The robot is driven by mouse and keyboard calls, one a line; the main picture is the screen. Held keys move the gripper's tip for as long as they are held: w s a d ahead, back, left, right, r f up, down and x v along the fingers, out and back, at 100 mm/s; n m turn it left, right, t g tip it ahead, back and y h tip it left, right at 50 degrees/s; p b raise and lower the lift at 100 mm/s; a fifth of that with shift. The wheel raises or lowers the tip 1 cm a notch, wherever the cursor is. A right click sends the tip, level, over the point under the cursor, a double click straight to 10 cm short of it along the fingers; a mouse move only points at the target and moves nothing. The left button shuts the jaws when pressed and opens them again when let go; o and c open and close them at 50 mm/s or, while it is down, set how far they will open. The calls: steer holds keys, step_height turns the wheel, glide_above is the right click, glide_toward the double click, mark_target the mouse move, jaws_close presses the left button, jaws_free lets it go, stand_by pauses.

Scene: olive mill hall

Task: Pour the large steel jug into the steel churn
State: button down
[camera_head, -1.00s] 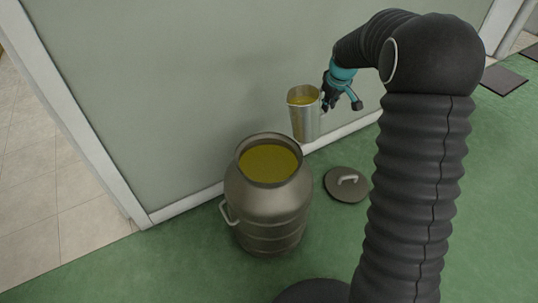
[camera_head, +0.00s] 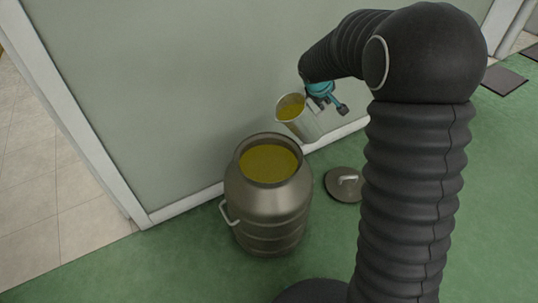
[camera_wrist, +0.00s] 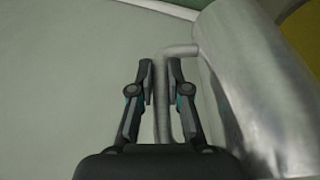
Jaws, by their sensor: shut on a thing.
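The large steel jug (camera_head: 303,123) holds yellow-green liquid and is tilted, its mouth leaning left toward the steel churn (camera_head: 268,205). It is held above and a little behind the churn's right rim, apart from it. The churn stands upright and open on the floor, with yellow-green liquid high inside. My gripper (camera_wrist: 161,72) is shut on the jug's handle (camera_wrist: 162,105) in the wrist view, where the jug's wall (camera_wrist: 245,85) fills the right side. No stream of liquid shows.
A round lid (camera_head: 343,185) with a handle lies on the green floor right of the churn. A pale green wall (camera_head: 180,90) stands close behind. Dark mats (camera_head: 503,80) lie at the far right. The floor in front of the churn is clear.

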mark_target(307, 115)
steer(key=shift+s+a+r+t+h+b, duration=0.15)
steer(key=shift+a+t+h+b, duration=0.25)
steer(key=shift+b, duration=0.35)
steer(key=shift+b, duration=0.75)
steer(key=shift+s+a+f+n+t+h+b, duration=0.2)
steer(key=shift+a+f+t+h+b, duration=0.3)
steer(key=shift+b, duration=1.9)
steer(key=shift+s+a+f+n+t+h+b, duration=0.15)
steer(key=shift+t+h+b, duration=0.5)
steer(key=shift+b, duration=1.7)
steer(key=shift+s+a+h+b, duration=0.2)
steer(key=shift+h+b, duration=0.25)
steer(key=shift+b, duration=0.7)
stand_by(0.6)
